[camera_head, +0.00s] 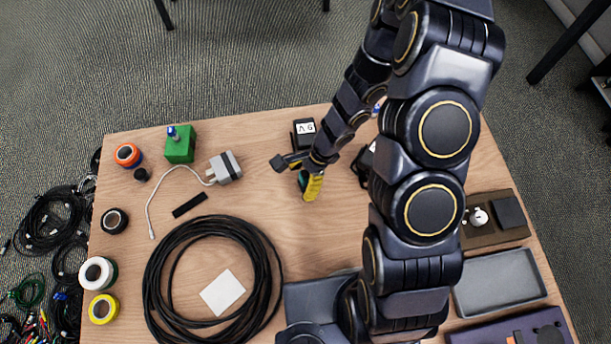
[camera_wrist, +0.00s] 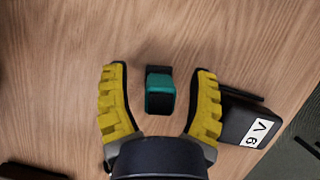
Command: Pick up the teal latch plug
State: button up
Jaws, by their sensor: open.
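The teal latch plug (camera_wrist: 160,92) shows in the wrist view as a small teal block with a dark top face and a black end. It lies on the wooden table between the yellow fingers of my gripper (camera_wrist: 160,100), with a gap on each side. My gripper is open and holds nothing. In the head view my gripper (camera_head: 308,186) is low over the middle of the table, and the plug is mostly hidden by it.
A black adapter (camera_wrist: 247,120) labelled 9 V lies just right of the right finger; it also shows in the head view (camera_head: 303,138). A grey-white charger (camera_head: 225,168), a green box (camera_head: 180,146) and a large black cable coil (camera_head: 158,262) lie to the left. A grey tray (camera_head: 500,284) is at right.

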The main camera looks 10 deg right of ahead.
grip_shut()
jog(key=shift+r, duration=0.1)
